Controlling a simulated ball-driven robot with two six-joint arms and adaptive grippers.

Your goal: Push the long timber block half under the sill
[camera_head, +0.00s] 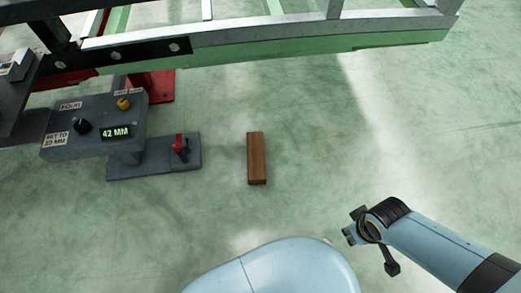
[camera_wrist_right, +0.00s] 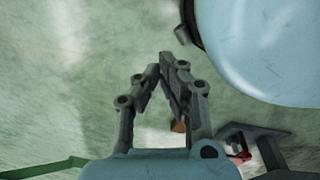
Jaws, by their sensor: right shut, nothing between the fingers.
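The long timber block (camera_head: 257,158) is brown and lies on the floor in the middle of the head view, its long side running away from me. The sill (camera_head: 290,45), a long pale rail with a green lower face, crosses the top of the view. The block lies clear of it, with bare floor between. My right gripper (camera_head: 349,228) is to the right of and nearer than the block, apart from it. In the wrist view its fingers (camera_wrist_right: 163,66) are shut and empty, and a small brown part of the block (camera_wrist_right: 178,127) shows behind them. My left gripper is out of view.
Left of the block stands a grey control box (camera_head: 95,128) reading 42 MM, with a yellow knob. A grey base plate (camera_head: 155,163) with a red lever (camera_head: 180,145) sits close to the block's left. A red stand (camera_head: 155,85) is behind. Floor to the right is clear.

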